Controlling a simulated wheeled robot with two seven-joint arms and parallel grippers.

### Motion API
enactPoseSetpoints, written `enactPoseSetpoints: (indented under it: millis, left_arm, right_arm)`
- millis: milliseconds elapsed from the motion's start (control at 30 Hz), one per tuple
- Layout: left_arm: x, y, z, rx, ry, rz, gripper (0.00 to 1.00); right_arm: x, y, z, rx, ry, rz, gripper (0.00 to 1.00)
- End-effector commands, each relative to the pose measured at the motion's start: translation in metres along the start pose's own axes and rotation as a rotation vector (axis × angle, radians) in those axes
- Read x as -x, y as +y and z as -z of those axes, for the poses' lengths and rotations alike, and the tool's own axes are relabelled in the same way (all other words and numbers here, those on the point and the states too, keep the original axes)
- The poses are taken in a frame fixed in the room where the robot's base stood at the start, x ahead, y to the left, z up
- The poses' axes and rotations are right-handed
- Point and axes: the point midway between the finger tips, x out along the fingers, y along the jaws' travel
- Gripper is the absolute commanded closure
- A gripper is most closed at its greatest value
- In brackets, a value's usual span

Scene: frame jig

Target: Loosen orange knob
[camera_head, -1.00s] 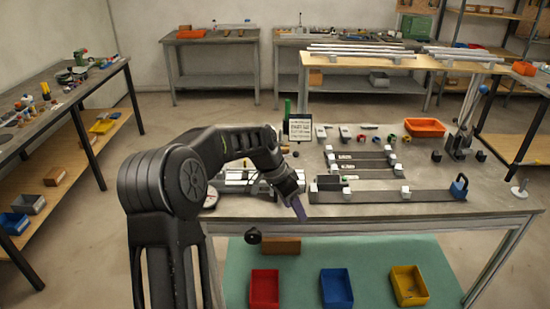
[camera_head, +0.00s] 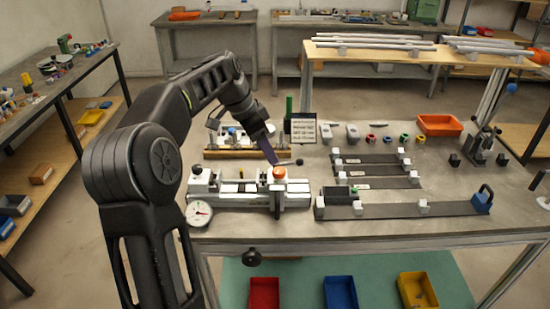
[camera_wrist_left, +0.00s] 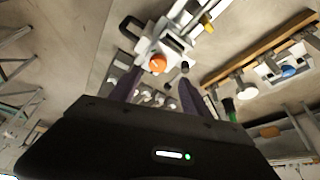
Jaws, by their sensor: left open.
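The orange knob (camera_head: 279,173) sits on top of the white and metal jig (camera_head: 235,188) near the table's front left. It also shows in the left wrist view (camera_wrist_left: 157,64), just beyond my finger tips and between their lines. My left gripper (camera_head: 272,160) is above and slightly behind the knob, pointing down at a slant. In the left wrist view its two purple fingers (camera_wrist_left: 158,88) are spread apart with nothing held between them. The gripper appears apart from the knob. My right gripper is not in view.
A round dial gauge (camera_head: 198,213) is at the jig's front left. A wooden rack (camera_head: 240,153) stands behind the jig. Dark bars with white blocks (camera_head: 395,209) lie to the right.

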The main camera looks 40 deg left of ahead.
Motion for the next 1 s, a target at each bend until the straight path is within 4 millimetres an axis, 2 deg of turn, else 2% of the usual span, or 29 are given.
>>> enactPoseSetpoints:
  millis: [267,433,800,1000]
  left_arm:
    - [-0.001,0.0,0.0,0.0,0.0,0.0,0.45]
    - [-0.008,0.0,0.0,0.0,-0.001,-0.002,0.45]
    - [-0.061,0.001,0.0,0.001,-0.002,-0.003,0.45]
    - [-0.077,0.0,0.0,0.001,0.0,-0.001,0.45]
  right_arm:
    - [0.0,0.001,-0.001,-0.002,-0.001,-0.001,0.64]
    - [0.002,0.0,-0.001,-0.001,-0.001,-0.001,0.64]
    - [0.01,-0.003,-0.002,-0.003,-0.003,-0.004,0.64]
    - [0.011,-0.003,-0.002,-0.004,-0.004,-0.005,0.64]
